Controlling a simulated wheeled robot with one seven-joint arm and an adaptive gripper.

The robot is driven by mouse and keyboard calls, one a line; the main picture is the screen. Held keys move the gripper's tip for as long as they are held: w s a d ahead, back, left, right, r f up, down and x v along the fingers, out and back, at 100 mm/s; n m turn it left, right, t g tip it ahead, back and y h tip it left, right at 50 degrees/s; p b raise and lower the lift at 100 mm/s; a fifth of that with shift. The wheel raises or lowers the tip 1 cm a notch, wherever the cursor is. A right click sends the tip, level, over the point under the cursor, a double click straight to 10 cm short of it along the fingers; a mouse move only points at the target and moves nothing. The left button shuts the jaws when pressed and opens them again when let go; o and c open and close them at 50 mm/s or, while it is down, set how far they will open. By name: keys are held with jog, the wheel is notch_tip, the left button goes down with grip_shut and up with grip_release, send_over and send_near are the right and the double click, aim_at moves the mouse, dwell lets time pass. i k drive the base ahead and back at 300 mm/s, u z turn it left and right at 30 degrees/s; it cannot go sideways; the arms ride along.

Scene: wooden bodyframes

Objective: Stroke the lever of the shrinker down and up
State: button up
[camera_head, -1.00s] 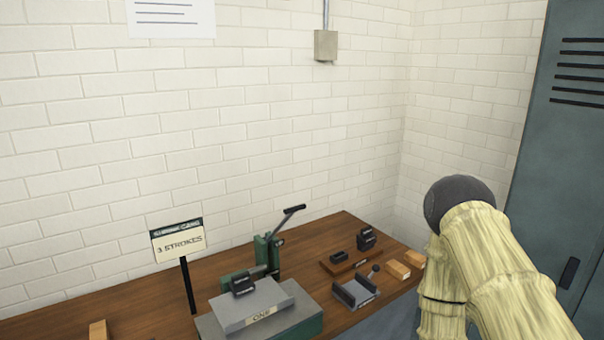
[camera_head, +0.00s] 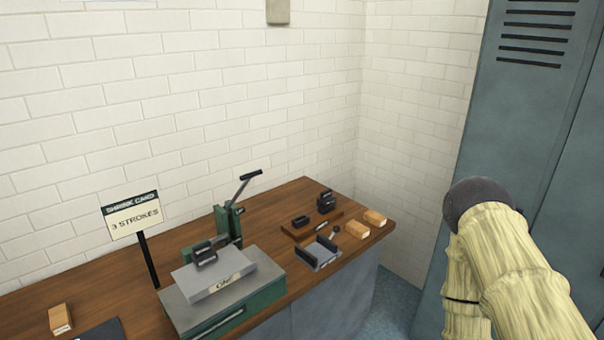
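The shrinker (camera_head: 229,226) is a green upright machine on the wooden bench, at the back of a green base. Its lever (camera_head: 244,188) is a thin grey arm that slants up to the right and ends in a black grip (camera_head: 252,175). A grey block with a black handle (camera_head: 213,277) stands in front of it. The card on a black post (camera_head: 131,217) to its left reads "SHRINK CARD, 3 STROKES". My arm shows at the right, well apart from the lever. I see no gripper fingers.
The bench (camera_head: 276,210) also holds a grey bracket-like tool (camera_head: 319,255), a dark board with black blocks (camera_head: 311,224), and small wooden blocks (camera_head: 374,218) near its right end. A blue-grey locker (camera_head: 508,120) stands at the right. White brick walls close the back.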

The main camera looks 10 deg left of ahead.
aim_at(247, 177)
jog(key=z, duration=0.75)
jog(key=k, duration=0.3)
jog(key=u, duration=1.15)
